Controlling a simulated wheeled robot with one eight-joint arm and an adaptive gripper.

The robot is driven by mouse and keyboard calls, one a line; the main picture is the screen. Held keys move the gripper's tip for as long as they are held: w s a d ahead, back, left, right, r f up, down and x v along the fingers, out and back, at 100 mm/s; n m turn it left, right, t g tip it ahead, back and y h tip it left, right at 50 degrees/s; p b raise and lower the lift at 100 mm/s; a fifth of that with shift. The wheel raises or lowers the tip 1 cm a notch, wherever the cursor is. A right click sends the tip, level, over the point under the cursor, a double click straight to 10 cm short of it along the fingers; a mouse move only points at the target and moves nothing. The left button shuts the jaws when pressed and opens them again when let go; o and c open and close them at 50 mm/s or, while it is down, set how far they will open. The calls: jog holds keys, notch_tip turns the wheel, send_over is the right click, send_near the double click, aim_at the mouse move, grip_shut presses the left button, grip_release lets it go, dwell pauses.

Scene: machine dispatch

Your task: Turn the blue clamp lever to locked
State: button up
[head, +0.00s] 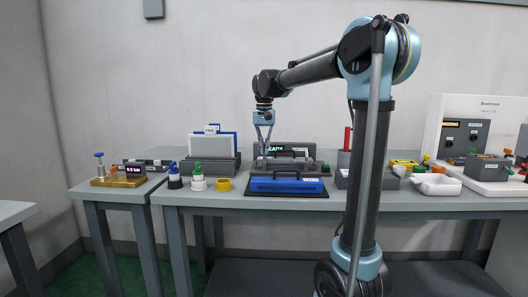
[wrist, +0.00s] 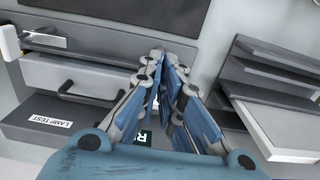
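A blue-topped clamp (head: 99,166) stands upright on a brass-coloured base (head: 118,181) on the small table at the far left in the head view. I take this blue part for the clamp lever; it is too small to tell its lock position. My gripper (head: 263,150) points down over the middle bench, well to the right of the clamp and apart from it. In the wrist view my gripper's fingers (wrist: 166,68) converge at the tips with nothing visible between them. The clamp does not show in the wrist view.
A LAMP TEST label (wrist: 51,121) shows in the wrist view.

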jog(key=shift+o, duration=0.5)
notch_tip(320, 180, up, 12)
jog(key=w, duration=0.1)
jog(key=shift+f, duration=0.25)
jog(key=shift+o, duration=0.2)
jog(key=f, duration=0.3)
jog(key=s+f, duration=0.1)
jog(key=f, duration=0.6)
jog(key=shift+s, duration=0.3)
jog(key=o, duration=0.5)
jog(key=s+r, duration=0.2)
jog(key=shift+d+r, duration=0.15)
jog(key=shift+r, duration=0.2)
notch_tip(320, 180, up, 18)
jog(key=w, duration=0.1)
jog(key=shift+f, duration=0.15)
